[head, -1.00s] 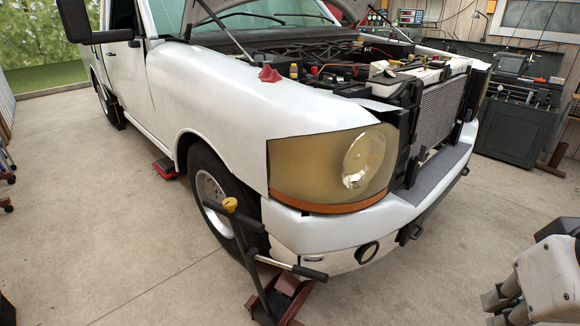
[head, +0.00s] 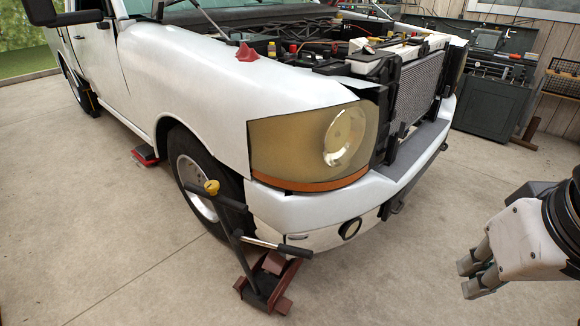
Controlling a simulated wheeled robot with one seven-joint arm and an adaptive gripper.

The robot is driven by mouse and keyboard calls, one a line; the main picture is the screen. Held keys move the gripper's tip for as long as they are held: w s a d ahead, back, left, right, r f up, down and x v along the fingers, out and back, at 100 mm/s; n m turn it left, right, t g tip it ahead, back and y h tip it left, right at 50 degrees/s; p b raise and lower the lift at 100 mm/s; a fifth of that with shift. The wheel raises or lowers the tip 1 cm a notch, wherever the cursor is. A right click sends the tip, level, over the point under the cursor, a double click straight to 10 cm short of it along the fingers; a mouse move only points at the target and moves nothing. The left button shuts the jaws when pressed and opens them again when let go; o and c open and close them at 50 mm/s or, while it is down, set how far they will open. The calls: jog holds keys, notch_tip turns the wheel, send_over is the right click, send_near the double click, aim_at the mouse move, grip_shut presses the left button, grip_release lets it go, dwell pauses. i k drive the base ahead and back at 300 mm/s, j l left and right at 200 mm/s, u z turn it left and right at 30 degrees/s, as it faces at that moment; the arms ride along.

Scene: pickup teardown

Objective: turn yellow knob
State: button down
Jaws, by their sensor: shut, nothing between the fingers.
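The yellow knob (head: 211,187) sits at the top left of a dark jack stand-like tool (head: 240,245) by the truck's front wheel. The tool has a black upright, a silver bar with a black grip, and a dark red base on the floor. The fingers are shut and hold nothing.
A white pickup truck (head: 200,80) with its hood up stands just behind the tool. Its headlight (head: 300,145) and bumper (head: 310,208) are close to the knob's right. A red block (head: 146,154) lies by the truck's side. The concrete floor in front is clear.

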aim_at(212, 187)
jog(key=i+j+u, duration=0.1)
jog(key=i+u, duration=0.2)
jog(key=i, duration=0.15)
jog(key=i+u, duration=0.3)
jog(key=i, duration=0.2)
